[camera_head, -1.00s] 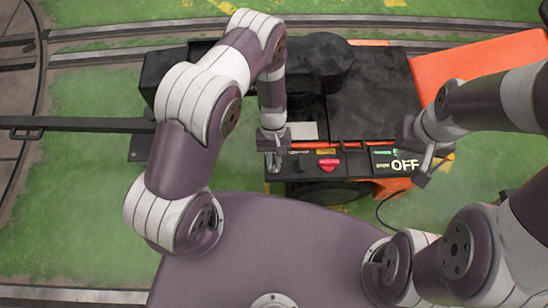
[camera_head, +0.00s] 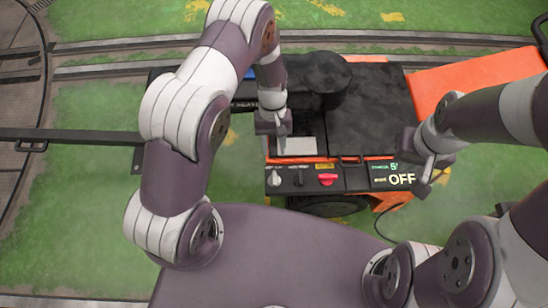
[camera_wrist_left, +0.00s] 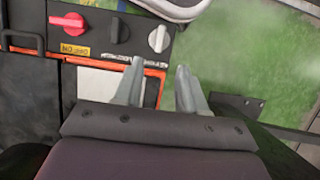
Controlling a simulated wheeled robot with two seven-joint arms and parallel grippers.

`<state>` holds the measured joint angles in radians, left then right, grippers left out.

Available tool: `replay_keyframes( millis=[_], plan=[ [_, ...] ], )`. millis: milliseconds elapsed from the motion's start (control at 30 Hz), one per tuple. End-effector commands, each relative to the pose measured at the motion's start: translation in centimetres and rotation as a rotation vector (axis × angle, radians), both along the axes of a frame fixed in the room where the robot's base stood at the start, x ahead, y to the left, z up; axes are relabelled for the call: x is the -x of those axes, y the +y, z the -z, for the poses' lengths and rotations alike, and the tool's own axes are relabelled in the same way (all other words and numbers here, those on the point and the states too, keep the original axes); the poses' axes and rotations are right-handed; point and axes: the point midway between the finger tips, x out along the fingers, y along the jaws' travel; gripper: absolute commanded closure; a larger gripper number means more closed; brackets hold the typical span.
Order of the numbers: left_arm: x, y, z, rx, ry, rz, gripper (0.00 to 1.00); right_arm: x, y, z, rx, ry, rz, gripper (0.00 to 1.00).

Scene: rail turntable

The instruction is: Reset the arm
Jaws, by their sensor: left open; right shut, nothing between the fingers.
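My left gripper (camera_head: 277,140) is above the dark cart's control panel, near a pale plate (camera_head: 297,145). In the left wrist view its two fingers (camera_wrist_left: 158,85) are apart with nothing between them. The panel (camera_head: 345,177) carries a white knob (camera_head: 274,178), a black knob (camera_head: 299,179) and a red knob (camera_head: 327,179). The fingers are apart from the white knob, which also shows in the left wrist view (camera_wrist_left: 158,39). My right gripper (camera_head: 424,172) is at the panel's right end by the "OFF" lettering, shut and empty.
The cart's black body (camera_head: 375,105) and orange part (camera_head: 475,70) fill the back right. A dark bar (camera_head: 70,135) runs to the left. Rails (camera_head: 110,70) cross behind, with green ground (camera_head: 90,200) around. A cable hangs near the right gripper.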

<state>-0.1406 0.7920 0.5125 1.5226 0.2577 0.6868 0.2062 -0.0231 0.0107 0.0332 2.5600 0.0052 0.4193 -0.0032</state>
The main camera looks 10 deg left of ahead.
Motion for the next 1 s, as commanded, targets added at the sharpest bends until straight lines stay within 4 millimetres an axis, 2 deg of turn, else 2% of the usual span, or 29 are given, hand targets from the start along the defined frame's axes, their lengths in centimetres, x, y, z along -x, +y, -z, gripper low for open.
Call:
replay_keyframes(
  millis=[133, 700, 733, 800, 867, 1000],
  plan=[
    [-0.4, 0.1, -1.2, 0.000, 0.001, 0.000, 0.60, 0.0, 0.0, -0.3, 0.000, 0.000, 0.000, 1.00],
    [-0.6, 0.2, -1.2, 0.004, -0.007, 0.012, 0.60, 0.0, 0.0, -0.3, 0.000, 0.000, 0.000, 1.00],
    [-0.5, 0.4, -1.0, 0.004, -0.016, 0.034, 0.60, 0.0, 0.0, -0.3, 0.000, 0.000, 0.000, 1.00],
    [1.4, 1.1, -1.1, -0.002, -0.005, 0.088, 0.60, 0.0, 0.0, -0.3, 0.000, 0.000, 0.000, 1.00],
    [2.3, 1.9, -2.9, -0.004, -0.031, 0.143, 0.60, 0.0, 0.0, -0.3, 0.000, 0.000, 0.000, 1.00],
    [4.2, 4.0, -9.6, -0.010, -0.158, 0.257, 0.60, 0.0, 0.0, -0.3, 0.000, 0.000, 0.000, 1.00]
  ],
)
